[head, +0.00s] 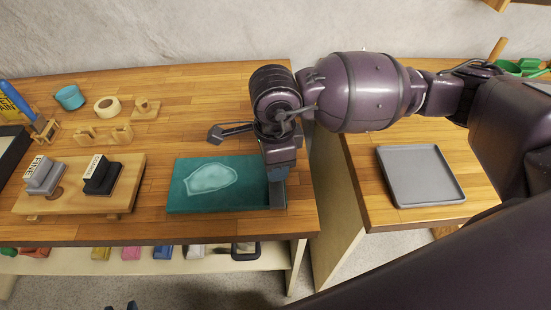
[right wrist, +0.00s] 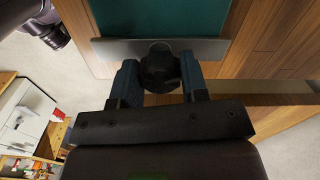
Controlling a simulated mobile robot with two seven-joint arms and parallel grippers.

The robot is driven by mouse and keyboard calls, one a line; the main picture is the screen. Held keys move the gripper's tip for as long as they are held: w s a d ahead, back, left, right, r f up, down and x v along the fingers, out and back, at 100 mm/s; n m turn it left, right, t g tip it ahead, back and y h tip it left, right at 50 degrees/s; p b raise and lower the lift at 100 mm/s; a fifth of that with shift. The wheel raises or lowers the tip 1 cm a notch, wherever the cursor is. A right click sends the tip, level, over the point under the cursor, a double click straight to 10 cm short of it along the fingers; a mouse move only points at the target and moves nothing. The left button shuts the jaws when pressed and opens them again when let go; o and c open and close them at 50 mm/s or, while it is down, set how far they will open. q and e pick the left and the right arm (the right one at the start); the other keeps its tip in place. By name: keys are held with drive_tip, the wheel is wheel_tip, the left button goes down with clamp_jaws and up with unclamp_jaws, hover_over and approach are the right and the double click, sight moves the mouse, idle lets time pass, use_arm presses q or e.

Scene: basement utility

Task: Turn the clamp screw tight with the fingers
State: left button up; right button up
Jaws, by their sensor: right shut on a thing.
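A teal board (head: 210,178) with a pale, irregular patch lies at the front right of the left bench. A grey metal clamp bar (head: 277,194) lies along its right edge; in the right wrist view the bar (right wrist: 205,47) runs across the board's edge. The dark round clamp screw knob (right wrist: 160,70) sits against the bar. My right gripper (right wrist: 160,82) is shut on the knob, a blue finger on either side. In the head view the gripper (head: 279,172) hides the knob. Dark tips, seemingly my left gripper (head: 122,306), barely show at the bottom edge.
Left of the board, a wooden stand (head: 76,200) holds two stamp-like blocks. Behind are a teal bowl (head: 69,97), a tape roll (head: 107,106) and small wooden holders. A gap separates this bench from the right bench, which bears a grey tray (head: 421,203).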

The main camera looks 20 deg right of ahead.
drive_tip(key=shift+r+m, duration=0.15)
drive_tip(key=shift+m, duration=0.75)
drive_tip(key=m+p, duration=0.1)
drive_tip(key=m, duration=0.1)
drive_tip(key=shift+m, duration=0.4)
drive_tip(key=shift+m+p, duration=0.5)
drive_tip(key=shift+m, duration=0.4)
use_arm(q)
drive_tip(key=shift+w+r+p, duration=0.15)
drive_tip(key=shift+r+p, duration=0.15)
drive_tip(key=shift+r, duration=0.7)
drive_tip(key=shift+w+r+p, duration=0.15)
drive_tip(key=shift+r+p, duration=0.15)
drive_tip(key=shift+r, duration=0.65)
use_arm(e)
drive_tip(key=shift+w+m, duration=0.1)
drive_tip(key=shift+m, duration=1.8)
use_arm(q)
drive_tip(key=shift+s+a, duration=0.1)
drive_tip(key=shift+s, duration=0.15)
drive_tip(key=shift+f, duration=0.1)
use_arm(e)
drive_tip(key=o, duration=0.9)
